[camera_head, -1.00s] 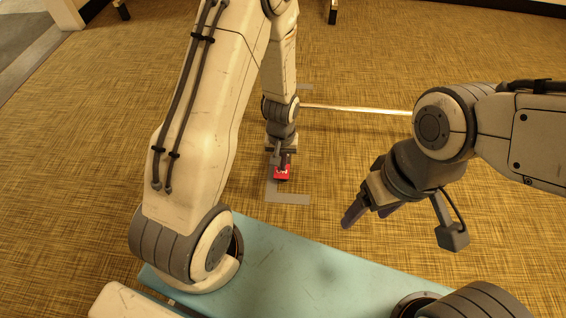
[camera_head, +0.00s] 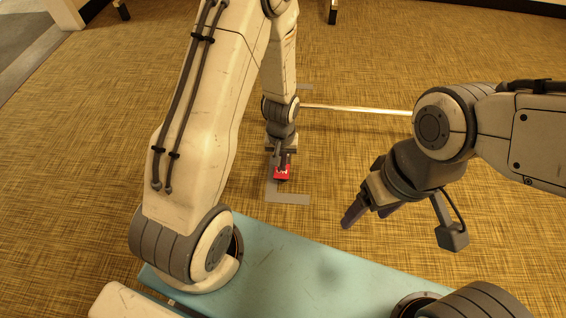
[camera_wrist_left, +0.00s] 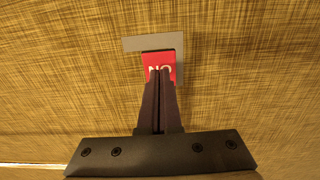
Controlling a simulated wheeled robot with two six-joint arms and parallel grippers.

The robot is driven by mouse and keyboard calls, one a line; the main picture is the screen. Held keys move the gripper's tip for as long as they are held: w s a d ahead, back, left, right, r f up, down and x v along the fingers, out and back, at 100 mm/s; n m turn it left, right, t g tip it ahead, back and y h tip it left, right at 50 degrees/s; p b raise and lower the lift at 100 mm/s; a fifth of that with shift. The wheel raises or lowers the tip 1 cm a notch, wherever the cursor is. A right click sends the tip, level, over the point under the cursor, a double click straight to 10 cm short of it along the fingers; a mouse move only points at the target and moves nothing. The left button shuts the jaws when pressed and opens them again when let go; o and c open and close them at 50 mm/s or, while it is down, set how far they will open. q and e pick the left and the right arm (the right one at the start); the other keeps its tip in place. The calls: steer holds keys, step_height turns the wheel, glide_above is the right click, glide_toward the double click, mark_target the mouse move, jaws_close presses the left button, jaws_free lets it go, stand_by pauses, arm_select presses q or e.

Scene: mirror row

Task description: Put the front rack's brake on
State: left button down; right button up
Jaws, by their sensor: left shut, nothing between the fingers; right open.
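A small red brake pedal (camera_head: 283,173) with white lettering sits low over the floor, below my left gripper in the head view. In the left wrist view the red pedal (camera_wrist_left: 158,62) shows lettering like "ON", seen upside down. My left gripper (camera_head: 284,164) is shut and empty, with its fingertips (camera_wrist_left: 158,74) at the pedal and covering part of it. I cannot tell whether they touch or press it. My right gripper (camera_head: 368,212) is open and empty, off to the right. The rack's body is largely hidden; a thin pale bar (camera_head: 355,108) runs behind my arms.
Grey corner tape (camera_head: 288,198) marks the floor by the pedal. A pale blue surface (camera_head: 290,270) lies at the bottom of the head view. Dark feet, one with a red part (camera_head: 122,10) and another (camera_head: 333,12), stand at the far top. Woven tan floor is otherwise clear.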

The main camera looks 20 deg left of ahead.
arm_select(q)
steer(key=shift+f+b, duration=0.8)
steer(key=shift+f, duration=0.6)
stand_by(0.6)
steer(key=shift+r, duration=0.15)
step_height(320, 180, up, 7)
steer(key=p, duration=0.7)
stand_by(0.5)
